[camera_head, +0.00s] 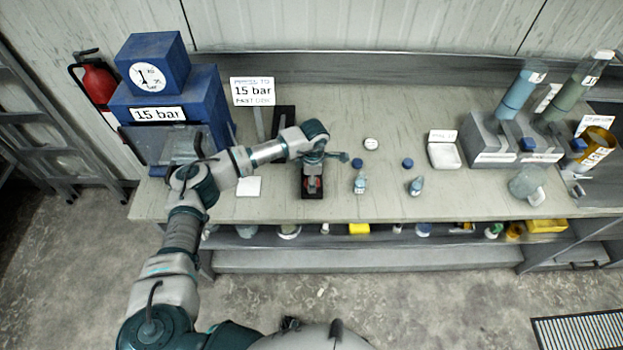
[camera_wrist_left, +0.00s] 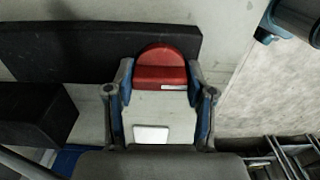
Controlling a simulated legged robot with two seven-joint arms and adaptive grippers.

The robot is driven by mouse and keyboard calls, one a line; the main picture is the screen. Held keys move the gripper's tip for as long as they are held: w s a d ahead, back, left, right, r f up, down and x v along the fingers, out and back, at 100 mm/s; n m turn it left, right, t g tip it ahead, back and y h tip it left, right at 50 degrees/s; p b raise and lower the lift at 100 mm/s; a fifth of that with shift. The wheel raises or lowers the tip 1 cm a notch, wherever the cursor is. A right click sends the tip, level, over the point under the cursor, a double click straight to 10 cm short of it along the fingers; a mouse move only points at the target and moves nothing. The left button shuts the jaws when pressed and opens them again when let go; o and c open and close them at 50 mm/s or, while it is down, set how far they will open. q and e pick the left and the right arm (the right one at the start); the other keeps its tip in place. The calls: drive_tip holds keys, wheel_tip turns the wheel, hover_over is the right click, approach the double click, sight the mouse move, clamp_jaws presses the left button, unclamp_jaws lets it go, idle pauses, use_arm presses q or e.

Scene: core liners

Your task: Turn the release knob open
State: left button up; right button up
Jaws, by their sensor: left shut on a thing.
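The release knob (camera_head: 313,183) is a small red part on a dark block (camera_head: 312,194) at the middle-left of the bench. In the left wrist view the knob (camera_wrist_left: 160,66) shows as a red rounded shape with a raised bar across it. My left gripper (camera_head: 314,167) reaches over the block from above. In the left wrist view the blue-padded fingers of my left gripper (camera_wrist_left: 160,80) are on both sides of the knob, shut on it. How far the knob is turned cannot be told. My right gripper is not in view.
A blue press (camera_head: 207,88) with a 15 bar label stands at the left back, near a 15 bar sign (camera_head: 253,91). Small bottles (camera_head: 360,183) and caps stand right of the block. A grey rack (camera_head: 485,135) with tubes is at the right.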

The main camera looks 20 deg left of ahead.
use_arm(q)
drive_tip(key=shift+w+d+r, duration=0.15)
drive_tip(key=shift+d, duration=0.35)
drive_tip(key=shift+w+d+r, duration=0.1)
drive_tip(key=shift+w+d, duration=0.05)
drive_tip(key=shift+d, duration=0.3)
drive_tip(key=shift+a, duration=0.75)
drive_tip(key=shift+s, duration=0.1)
drive_tip(key=n, duration=0.4)
drive_tip(key=shift+a+f+b, duration=0.1)
drive_tip(key=shift+f+b, duration=0.1)
drive_tip(key=shift+b, duration=0.1)
drive_tip(key=n, duration=0.4)
drive_tip(key=shift+a, duration=0.1)
drive_tip(key=n, duration=0.5)
drive_tip(key=shift+f+n, duration=0.15)
drive_tip(key=shift+n, duration=0.25)
drive_tip(key=shift+s+n+p, duration=0.1)
drive_tip(key=shift+n+p, duration=0.4)
drive_tip(key=shift+n, duration=1.4)
